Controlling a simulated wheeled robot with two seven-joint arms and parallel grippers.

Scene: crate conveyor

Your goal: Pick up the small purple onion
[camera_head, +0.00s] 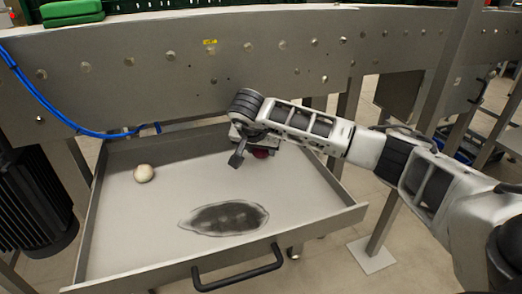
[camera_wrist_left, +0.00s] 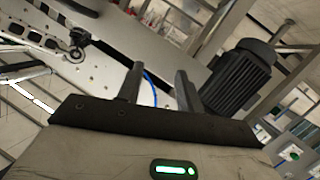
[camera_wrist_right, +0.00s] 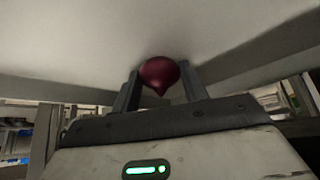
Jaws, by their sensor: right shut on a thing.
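The small purple onion (camera_wrist_right: 160,73) shows in the right wrist view between the two fingers of my right gripper (camera_wrist_right: 163,90). The gripper is shut on it, with a finger at each side. In the head view the onion (camera_head: 262,153) is a dark red patch mostly hidden by my right gripper (camera_head: 250,156), at the tray's back right. Whether the onion touches the tray floor cannot be told. My left gripper (camera_wrist_left: 159,85) is open and empty in the left wrist view, its fingers apart. It is out of the head view.
The metal tray (camera_head: 330,213) has raised walls and a black front handle (camera_head: 238,268). A pale round onion-like item (camera_head: 144,173) lies at its left. A dark oval mark (camera_head: 225,217) is on its floor. The conveyor side (camera_head: 180,65) stands behind; a dark motor (camera_head: 38,195) is left.

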